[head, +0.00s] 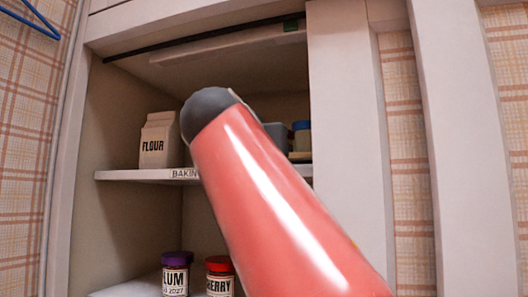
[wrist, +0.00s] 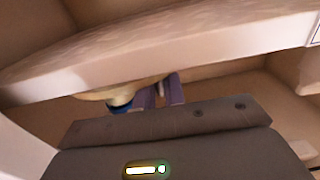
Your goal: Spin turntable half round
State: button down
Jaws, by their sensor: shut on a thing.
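In the wrist view, which seems upside down, my gripper's two purplish fingers (wrist: 163,92) are close together at the edge of a pale round disc (wrist: 97,94), which looks like the turntable. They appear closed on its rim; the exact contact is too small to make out. A blue-lidded jar (wrist: 121,104) is on the disc, left of the fingers. In the head view, the blue-lidded jar (head: 301,137) shows on the middle shelf at right, over a sliver of the pale turntable (head: 300,157). My red arm hides most of the turntable and my gripper there.
A flour carton (head: 160,141) stands at left on the middle shelf (head: 135,176). Below are a purple-lidded jar (head: 176,274) and a red-lidded jar (head: 220,278). The cupboard's right upright (head: 345,120) stands close beside my arm. The shelf front (wrist: 200,55) crosses close above my fingers in the wrist picture.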

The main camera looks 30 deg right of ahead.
jog(key=c, duration=1.6)
grip_release()
jog(key=v, duration=0.7)
jog(key=shift+s+a+b, duration=0.2)
jog(key=shift+s+b, duration=0.15)
